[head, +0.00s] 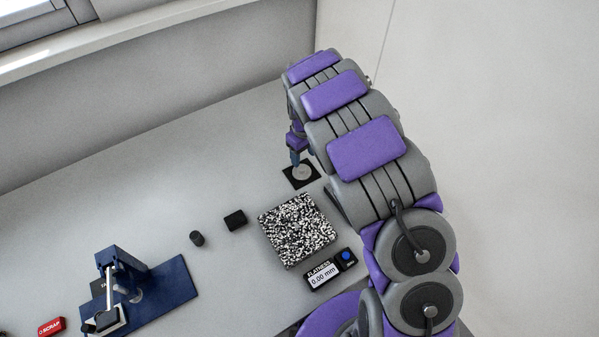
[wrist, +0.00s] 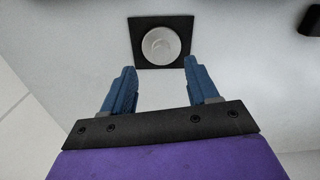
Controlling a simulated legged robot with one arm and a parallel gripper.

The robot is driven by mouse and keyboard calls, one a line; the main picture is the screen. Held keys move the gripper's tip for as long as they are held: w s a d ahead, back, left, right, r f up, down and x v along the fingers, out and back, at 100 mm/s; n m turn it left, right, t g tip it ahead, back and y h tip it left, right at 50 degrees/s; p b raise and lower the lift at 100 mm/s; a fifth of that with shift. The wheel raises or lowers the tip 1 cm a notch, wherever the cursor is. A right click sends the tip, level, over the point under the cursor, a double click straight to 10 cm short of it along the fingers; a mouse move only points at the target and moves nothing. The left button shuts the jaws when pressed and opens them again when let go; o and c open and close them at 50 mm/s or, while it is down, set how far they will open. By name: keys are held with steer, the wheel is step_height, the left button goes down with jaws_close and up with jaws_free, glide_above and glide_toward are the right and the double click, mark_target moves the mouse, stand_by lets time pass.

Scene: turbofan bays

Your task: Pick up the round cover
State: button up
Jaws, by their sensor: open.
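The round cover (wrist: 160,46) is a pale grey disc lying on a square black pad (wrist: 138,54). In the head view the round cover (head: 303,173) sits on its black pad (head: 301,183) near the back of the table. My gripper (wrist: 159,80) is open, with two blue fingers apart and nothing between them. In the wrist view the cover lies beyond the fingertips, roughly centred between them. In the head view one blue fingertip of my gripper (head: 296,160) shows beside the cover. The arm hides the rest of the gripper there.
A speckled block (head: 298,230) and a flatness readout (head: 331,271) stand in front of the pad. Two small dark pieces (head: 235,220) (head: 197,238) lie to the left. A blue fixture (head: 165,295) and a red scrap label (head: 51,327) are at the lower left. The back left table is clear.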

mark_target(303, 167)
steer(key=shift+d+f, duration=0.6)
steer(key=shift+d, duration=0.15)
steer(key=shift+a+f, duration=0.1)
steer(key=shift+f, duration=0.25)
steer(key=a+f, duration=0.2)
steer(key=f, duration=0.1)
steer(key=a+f+b, duration=0.1)
steer(key=shift+w+a+f, duration=0.1)
steer(key=shift+w+f, duration=0.1)
steer(key=shift+f, duration=0.1)
steer(key=shift+d+r, duration=0.15)
steer(key=shift+d, duration=1.05)
steer(key=shift+c, duration=0.8)
steer(key=shift+d, duration=0.1)
steer(key=shift+c, duration=0.8)
steer(key=shift+a, duration=0.75)
steer(key=c, duration=0.5)
steer(key=shift+a, duration=0.25)
steer(key=shift+c, duration=1.2)
steer(key=shift+d, duration=0.6)
jaws_close()
step_height(303, 167, up, 10)
steer(key=p, duration=0.1)
